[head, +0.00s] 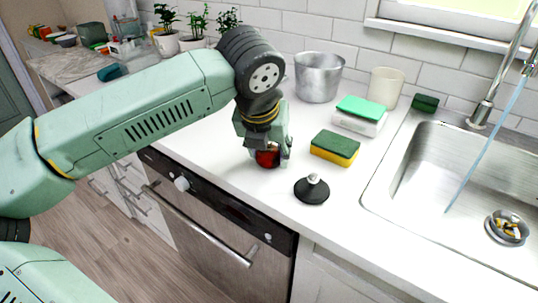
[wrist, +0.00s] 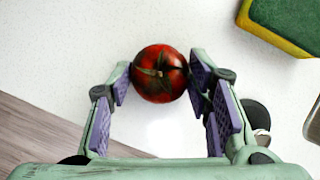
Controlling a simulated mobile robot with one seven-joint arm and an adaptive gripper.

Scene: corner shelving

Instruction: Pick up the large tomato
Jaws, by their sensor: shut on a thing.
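The large tomato (wrist: 152,88) is red with a dark green stem on top. In the wrist view it sits between the two purple-padded fingers of my gripper (wrist: 160,82), which are shut on it near their tips. In the head view the tomato (head: 267,157) shows red low between the fingers of my gripper (head: 268,154), over the white counter near its front edge. The fingers hide part of it there. I cannot tell whether it touches the counter.
A black sink plug (head: 312,191) and a green-yellow sponge (head: 335,148) lie right of my gripper. A metal pot (head: 318,77), a cream cup (head: 386,86) and potted plants stand behind. The sink (head: 440,165) is at right. The counter (head: 225,178) is clear left of the tomato.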

